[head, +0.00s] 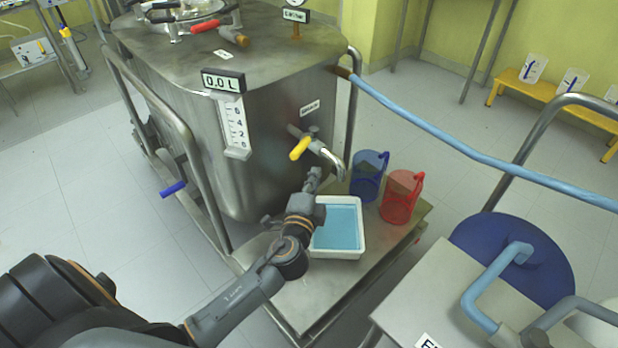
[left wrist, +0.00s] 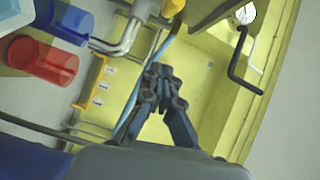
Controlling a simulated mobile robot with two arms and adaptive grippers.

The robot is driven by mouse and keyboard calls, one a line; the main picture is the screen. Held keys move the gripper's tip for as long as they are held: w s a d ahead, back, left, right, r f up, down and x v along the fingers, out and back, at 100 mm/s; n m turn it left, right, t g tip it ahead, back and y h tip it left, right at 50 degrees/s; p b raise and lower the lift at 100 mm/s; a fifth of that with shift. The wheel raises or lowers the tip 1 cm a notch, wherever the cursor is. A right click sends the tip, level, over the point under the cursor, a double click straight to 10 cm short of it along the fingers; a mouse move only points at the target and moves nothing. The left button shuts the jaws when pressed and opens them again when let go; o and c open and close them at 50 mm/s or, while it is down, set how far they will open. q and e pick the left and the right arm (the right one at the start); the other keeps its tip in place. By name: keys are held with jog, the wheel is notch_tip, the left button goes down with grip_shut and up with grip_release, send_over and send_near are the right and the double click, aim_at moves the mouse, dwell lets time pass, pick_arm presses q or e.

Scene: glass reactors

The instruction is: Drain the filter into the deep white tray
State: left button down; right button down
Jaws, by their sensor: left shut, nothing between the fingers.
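The steel filter vessel (head: 275,140) has a display (head: 223,81) reading 0.0 L and a level scale (head: 236,127). Its drain valve has a yellow handle (head: 300,148) slanting down-left and a bent steel spout (head: 333,158). No stream shows at the spout. The white tray (head: 338,255) below holds light blue liquid; my left arm covers its left side. My left gripper (head: 313,176) is shut and empty, just below the valve and left of the spout. Its fingers also show closed in the left wrist view (left wrist: 158,72). My right gripper is not seen.
A blue jug (head: 368,178) and a red jug (head: 402,196) stand right of the tray on the vessel's platform (head: 300,295). A blue hose (head: 450,140) runs right from the vessel. A steel side rail (head: 185,150) and a blue-handled lever (head: 172,188) are left.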

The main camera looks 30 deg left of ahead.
aim_at(305, 143)
pick_arm(q)
jog(key=w+a+f, duration=0.1)
jog(key=w+a, duration=0.4)
jog(key=w, duration=0.1)
jog(key=shift+w+a, duration=0.3)
jog(key=shift+a, duration=0.1)
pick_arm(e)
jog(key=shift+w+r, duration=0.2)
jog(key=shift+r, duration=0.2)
pick_arm(q)
jog(key=shift+a, duration=0.1)
jog(key=a, duration=0.1)
jog(key=a+m+h, duration=0.1)
jog(key=a+h, duration=0.1)
jog(key=a, duration=0.1)
jog(key=shift+s, duration=0.25)
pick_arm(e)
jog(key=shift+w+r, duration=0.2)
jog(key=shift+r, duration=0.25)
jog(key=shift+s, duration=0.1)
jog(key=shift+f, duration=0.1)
